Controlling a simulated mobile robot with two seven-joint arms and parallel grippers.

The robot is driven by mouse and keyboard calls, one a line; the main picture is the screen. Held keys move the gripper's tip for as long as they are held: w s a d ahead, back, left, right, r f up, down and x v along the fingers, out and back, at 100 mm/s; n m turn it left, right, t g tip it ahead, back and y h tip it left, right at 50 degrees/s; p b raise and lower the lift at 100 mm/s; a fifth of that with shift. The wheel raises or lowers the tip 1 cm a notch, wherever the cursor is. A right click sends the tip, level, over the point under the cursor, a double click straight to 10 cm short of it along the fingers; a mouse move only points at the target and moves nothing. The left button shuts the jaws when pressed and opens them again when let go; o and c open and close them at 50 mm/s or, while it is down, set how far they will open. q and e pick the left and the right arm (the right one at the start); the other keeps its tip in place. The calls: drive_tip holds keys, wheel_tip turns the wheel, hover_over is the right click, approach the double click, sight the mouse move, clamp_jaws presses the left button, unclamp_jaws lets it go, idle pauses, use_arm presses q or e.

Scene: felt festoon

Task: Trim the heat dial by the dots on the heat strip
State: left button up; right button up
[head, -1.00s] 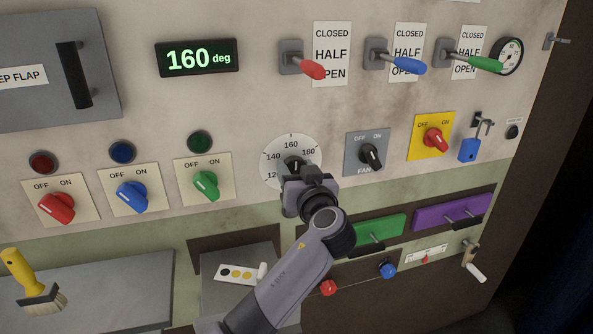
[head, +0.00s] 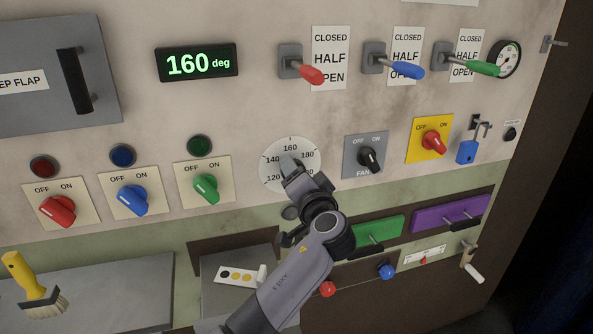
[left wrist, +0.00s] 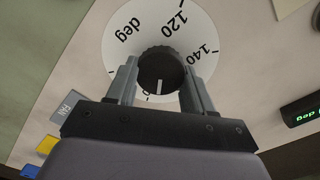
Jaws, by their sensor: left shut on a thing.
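The heat dial has a round white scale plate (head: 308,168) in the middle of the panel, with 120, 140, 160 and 180 readable in the head view. Its black knob (left wrist: 160,62) sits between my left gripper's fingers (left wrist: 158,82), which are shut on it from both sides. A white mark on the knob points down in the left wrist view, where the fingers and palm hide part of the scale. In the head view my left gripper (head: 291,168) covers the knob. My right gripper is not in view.
A display (head: 198,62) reads 160 deg. The grey FAN switch (head: 370,158) is right of the dial, and a green switch (head: 205,187) is left. Red (head: 311,74), blue (head: 407,71) and green (head: 484,67) levers stand above. A white piece (head: 262,272) is at the strip's right end.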

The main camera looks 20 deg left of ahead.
use_arm(q)
drive_tip(key=shift+r+m+p, duration=0.15)
drive_tip(key=shift+m+p, duration=0.2)
drive_tip(key=shift+m, duration=0.65)
drive_tip(key=o, duration=1)
drive_tip(key=shift+o, duration=0.2)
drive_tip(key=shift+f, duration=0.2)
